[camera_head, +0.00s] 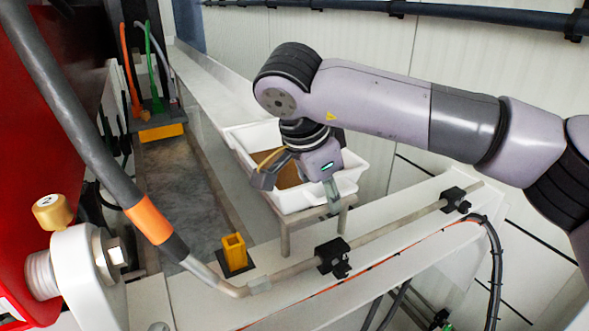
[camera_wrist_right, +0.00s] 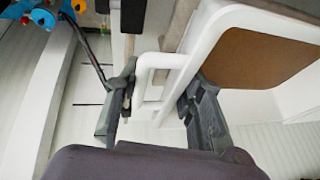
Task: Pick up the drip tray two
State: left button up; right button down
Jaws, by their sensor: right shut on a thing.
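The drip tray (camera_head: 352,166) is a white, deep tray with a brown inside, sitting on a grey stand in the middle of the head view. In the right wrist view its white rim and slotted handle (camera_wrist_right: 172,62) show beside the brown floor. My right gripper (camera_head: 298,190) comes down over the tray's near end. Its two fingers (camera_wrist_right: 160,85) stand on either side of the handle in the wrist view and are shut on it. Part of the tray is hidden behind the gripper and wrist. My left gripper is not in view.
The grey stand (camera_head: 285,240) is under the tray. A pipe with black clamps (camera_head: 333,257) runs along the white beam in front. A yellow block (camera_head: 234,251) and a thick grey hose (camera_head: 75,110) are to the left. A white wall is close behind.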

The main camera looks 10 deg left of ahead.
jog(key=shift+r, duration=0.15)
notch_tip(320, 180, up, 20)
jog(key=p, duration=0.1)
dwell(1.2)
jog(key=shift+w, duration=0.1)
